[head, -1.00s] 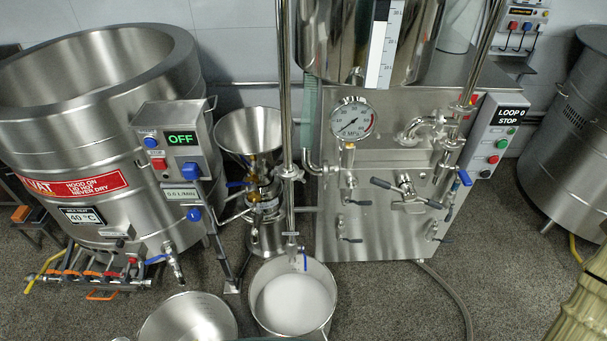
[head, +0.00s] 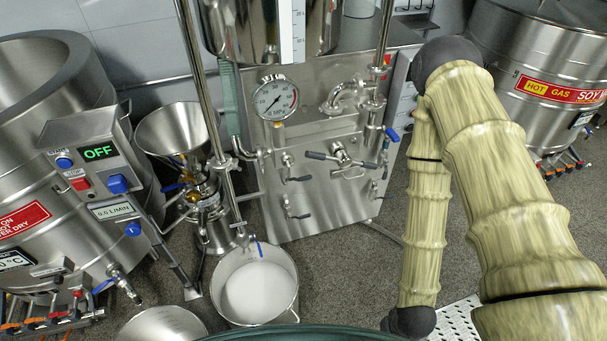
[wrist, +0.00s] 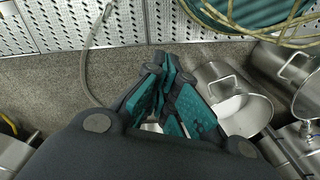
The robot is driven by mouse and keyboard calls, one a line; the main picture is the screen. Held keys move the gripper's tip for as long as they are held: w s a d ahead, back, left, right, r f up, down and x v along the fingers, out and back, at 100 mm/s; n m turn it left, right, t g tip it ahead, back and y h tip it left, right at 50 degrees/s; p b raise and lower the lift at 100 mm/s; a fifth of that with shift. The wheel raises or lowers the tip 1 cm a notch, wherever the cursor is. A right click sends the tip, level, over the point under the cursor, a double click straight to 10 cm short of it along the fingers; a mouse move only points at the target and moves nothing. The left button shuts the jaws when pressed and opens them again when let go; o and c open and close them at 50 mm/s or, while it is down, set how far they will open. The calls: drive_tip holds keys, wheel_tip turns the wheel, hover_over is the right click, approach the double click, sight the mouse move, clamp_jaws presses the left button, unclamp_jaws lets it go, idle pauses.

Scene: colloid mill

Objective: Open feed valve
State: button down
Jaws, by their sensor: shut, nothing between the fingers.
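The steel funnel hopper (head: 178,130) stands left of centre in the head view, with brass fittings (head: 197,180) and a small blue lever (head: 173,187) below it. A vertical pipe right of it has another blue lever (head: 259,248) above a pot of white liquid (head: 257,288). The steel machine (head: 310,200) carries several levers, including a blue one (head: 392,134) at its right. No label marks which is the feed valve. My gripper (wrist: 172,95), with teal finger pads, is shut and empty in the wrist view, above the floor and away from any valve.
A control box (head: 92,165) reads OFF, with 0.0 L/MIN below. An empty pot (head: 160,325) stands left of the liquid pot, which also shows in the wrist view (wrist: 240,112). A vat (head: 545,80) stands behind my arm. A hose (wrist: 85,65) lies on the floor.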

drive_tip(key=w+a+n+t+y+b, duration=0.1)
drive_tip(key=w+a+t+b, duration=0.25)
drive_tip(key=w, duration=0.85)
drive_tip(key=w+a+n+t+b, duration=0.1)
drive_tip(key=w+a+t+b, duration=0.3)
drive_tip(key=w, duration=0.8)
drive_tip(key=w+a+r+n+t+y+b, duration=0.1)
drive_tip(key=w+a+r+t+b, duration=0.2)
drive_tip(key=w+r, duration=0.5)
drive_tip(key=w+a+r+n+t+y+b, duration=0.1)
drive_tip(key=w+a+r+t+y+b, duration=0.1)
drive_tip(key=w+a+r+b, duration=0.3)
drive_tip(key=w+a+r+t, duration=0.1)
drive_tip(key=w+a+r, duration=0.2)
drive_tip(key=w, duration=0.1)
drive_tip(key=shift+w+a+r+t, duration=0.15)
drive_tip(key=shift+r+t, duration=0.15)
drive_tip(key=shift+t, duration=0.05)
drive_tip(key=b, duration=0.1)
hover_over(305, 178)
wheel_tip(305, 178, down, 3)
drive_tip(key=shift+s+d+f+b, duration=0.1)
drive_tip(key=shift+s+f, duration=0.1)
drive_tip(key=shift+f, duration=0.4)
drive_tip(key=shift+s+d+f+b, duration=0.1)
drive_tip(key=shift+s+f, duration=0.1)
drive_tip(key=shift+f, duration=0.4)
drive_tip(key=shift+s+d+f+b, duration=0.1)
drive_tip(key=shift+s+f, duration=0.1)
drive_tip(key=shift+f, duration=0.4)
